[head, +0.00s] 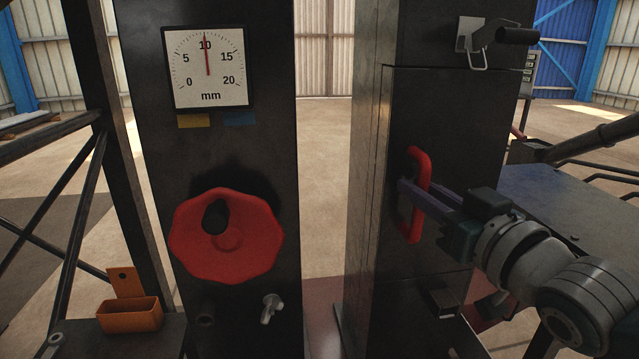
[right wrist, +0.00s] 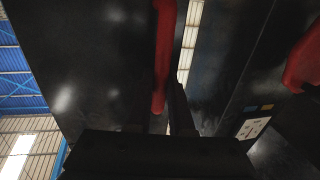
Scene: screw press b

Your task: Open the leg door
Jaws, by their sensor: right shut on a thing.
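The leg door (head: 447,120) is a dark panel on the right-hand press leg, with a red vertical bar handle (head: 416,235) near its left edge. A seam shows along that edge, and the door looks flush or nearly so; I cannot tell a small gap. My right gripper (head: 412,190) reaches in from the right and is shut on the handle at about mid-height. In the right wrist view the red handle (right wrist: 162,50) runs down to the dark fingers, which partly blend into the dark panel. My left gripper is out of view.
A latch with a black grip (head: 515,36) sits above the door. On the left leg are a dial gauge (head: 207,68), a red handwheel (head: 226,250) and a small lever (head: 270,308). An orange bin (head: 128,316) stands lower left. A dark table (head: 575,200) is at right.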

